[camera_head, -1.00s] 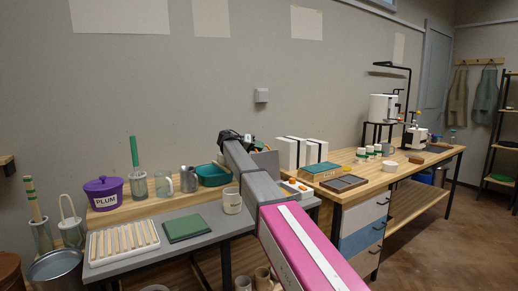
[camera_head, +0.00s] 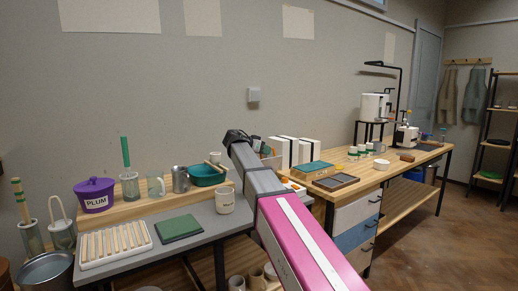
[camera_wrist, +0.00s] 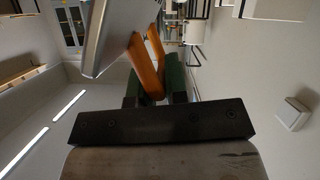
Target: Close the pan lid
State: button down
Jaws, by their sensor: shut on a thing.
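My gripper (camera_wrist: 156,78) has green fingers, shut on an orange-brown bent piece (camera_wrist: 147,65) in the wrist view. A flat grey panel (camera_wrist: 118,35) lies close beside that piece at upper left; I cannot tell whether it is the pan lid or whether the two are joined. In the head view my arm's wrist end is at the back of the bench, and the fingers are mostly hidden behind it. A small orange and green patch (camera_head: 267,150) shows just right of the wrist, in front of a grey box-like shape. No pan is clearly recognisable.
White boxes (camera_head: 291,149) and a wooden workbench (camera_head: 378,176) are to the right. The floor at far right is clear.

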jog(key=shift+s+d+f+m+t+y, duration=0.3)
jog(key=shift+s+d+f+m+t, duration=0.65)
jog(key=shift+s+f, duration=1.3)
jog(key=shift+s+d+f+m+t+y, duration=0.4)
jog(key=shift+s+d+f+m, duration=1.1)
jog(key=shift+f, duration=1.3)
jog(key=shift+s+d+f+m+t+y, duration=0.2)
jog(key=shift+s+d+f+m+t, duration=0.7)
jog(key=shift+s+f, duration=1.45)
jog(key=shift+w+f, duration=0.2)
jog(key=c, duration=1.2)
grip_release()
jog(key=shift+o, duration=0.2)
jog(key=v, duration=1)
jog(key=shift+s+a+r, duration=0.15)
jog(key=shift+s+a, duration=0.05)
jog(key=shift+s, duration=0.1)
